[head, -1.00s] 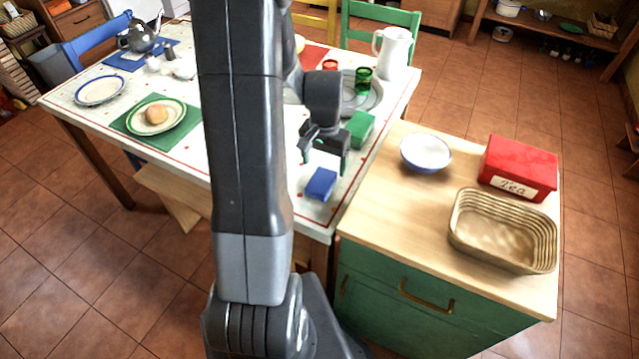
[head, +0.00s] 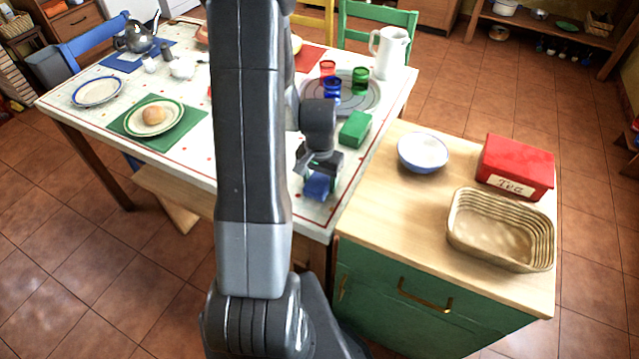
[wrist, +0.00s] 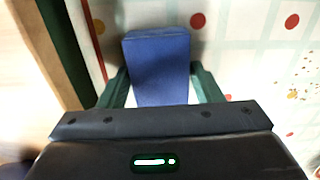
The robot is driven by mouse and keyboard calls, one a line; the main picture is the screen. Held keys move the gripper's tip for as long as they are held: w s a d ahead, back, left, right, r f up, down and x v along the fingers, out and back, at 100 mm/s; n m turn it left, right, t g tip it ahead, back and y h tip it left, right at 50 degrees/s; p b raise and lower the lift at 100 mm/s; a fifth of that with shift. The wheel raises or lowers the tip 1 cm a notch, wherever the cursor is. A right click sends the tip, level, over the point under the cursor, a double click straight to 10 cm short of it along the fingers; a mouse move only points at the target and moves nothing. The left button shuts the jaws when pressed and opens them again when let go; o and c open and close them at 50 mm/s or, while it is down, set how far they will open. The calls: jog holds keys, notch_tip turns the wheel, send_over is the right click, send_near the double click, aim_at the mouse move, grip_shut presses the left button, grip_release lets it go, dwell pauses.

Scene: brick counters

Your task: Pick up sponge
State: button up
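The blue sponge (head: 319,186), a small block, lies on the near right end of the tablecloth, partly hidden by my gripper. My gripper (head: 322,178) is low over it. In the wrist view the sponge (wrist: 157,62) lies between the two green fingers of my gripper (wrist: 160,88). The fingers are apart, one on each side, with a narrow gap showing at the left. Whether either finger touches the sponge, I cannot tell.
A green block (head: 355,129) lies just behind my gripper, near a grey round tray (head: 368,101) with coloured glasses. A wooden counter (head: 385,215) adjoins on the right, with a bowl (head: 423,151), a red tea box (head: 515,165) and a basket (head: 500,228).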

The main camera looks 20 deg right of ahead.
aim_at(319, 180)
jog(key=c, duration=0.5)
jog(key=shift+r, duration=0.1)
notch_tip(319, 180, up, 10)
jog(key=shift+f, duration=0.1)
jog(key=shift+o, duration=1)
jog(key=shift+c, duration=0.4)
jog(key=shift+w, duration=0.1)
